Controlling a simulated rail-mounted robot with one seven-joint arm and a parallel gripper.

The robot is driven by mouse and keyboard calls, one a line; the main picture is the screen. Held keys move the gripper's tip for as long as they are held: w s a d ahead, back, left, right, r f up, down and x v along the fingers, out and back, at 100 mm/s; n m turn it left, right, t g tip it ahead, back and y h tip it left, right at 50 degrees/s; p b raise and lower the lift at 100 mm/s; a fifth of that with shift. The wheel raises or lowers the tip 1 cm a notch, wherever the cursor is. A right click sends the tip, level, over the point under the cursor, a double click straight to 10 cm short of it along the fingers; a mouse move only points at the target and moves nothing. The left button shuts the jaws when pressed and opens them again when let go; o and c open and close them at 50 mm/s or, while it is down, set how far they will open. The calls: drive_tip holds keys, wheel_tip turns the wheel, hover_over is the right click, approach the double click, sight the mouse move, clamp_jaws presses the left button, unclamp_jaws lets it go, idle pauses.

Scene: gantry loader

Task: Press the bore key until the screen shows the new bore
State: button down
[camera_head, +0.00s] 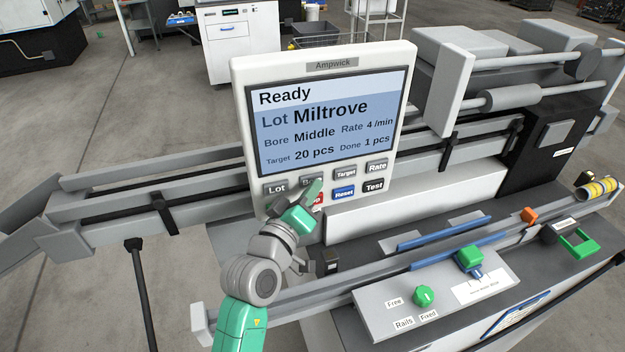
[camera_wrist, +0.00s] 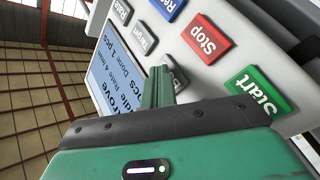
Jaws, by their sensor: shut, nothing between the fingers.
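The control panel (camera_head: 240,120) faces me with its screen (camera_head: 330,125) lit. The screen reads Ready, Lot Miltrove, Bore Middle, Rate 4 /min, Target 20 pcs and Done 1 pcs. The grey bore key (camera_head: 306,182) is in the upper key row, between Lot and Target, partly covered by my fingertips. My green gripper (camera_head: 317,186) is shut and empty, with its tips at the bore key. In the wrist view the shut fingers (camera_wrist: 158,82) reach toward the panel and hide part of the bore key. I cannot tell whether the tips touch it.
Close by are the Lot key (camera_head: 275,188), Target key (camera_head: 345,173), blue Reset key (camera_head: 344,192) and red Stop key (camera_wrist: 207,36). The green Start key (camera_wrist: 253,92) lies beside Stop. A lower panel with a green knob (camera_head: 424,295) stands right of my arm.

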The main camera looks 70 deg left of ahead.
drive_tip(key=shift+d+p, duration=0.3)
drive_tip(key=shift+d, duration=0.35)
drive_tip(key=shift+s+d+p, duration=0.15)
drive_tip(key=shift+d+p, duration=1.5)
drive_tip(key=shift+d, duration=0.85)
drive_tip(key=w+d+r+m+t+h+p, duration=0.1)
drive_tip(key=w+d+r+m+t+h, duration=0.35)
drive_tip(key=d+r, duration=0.7)
drive_tip(key=w+d+r+m+t+h+p, duration=0.1)
drive_tip(key=w+d+r+m+t+p, duration=0.15)
drive_tip(key=w+d+r+m, duration=0.65)
drive_tip(key=s+d+r+m+t+h, duration=0.2)
drive_tip(key=s+d+r+h, duration=0.1)
drive_tip(key=d+r, duration=0.7)
drive_tip(key=s+d+r+m+t+h, duration=0.2)
drive_tip(key=s+d+r+h, duration=0.1)
drive_tip(key=d+r, duration=0.6)
drive_tip(key=shift+s+d+r+m+h+p, duration=0.35)
drive_tip(key=shift+s+d, duration=0.2)
drive_tip(key=shift+d, duration=0.6)
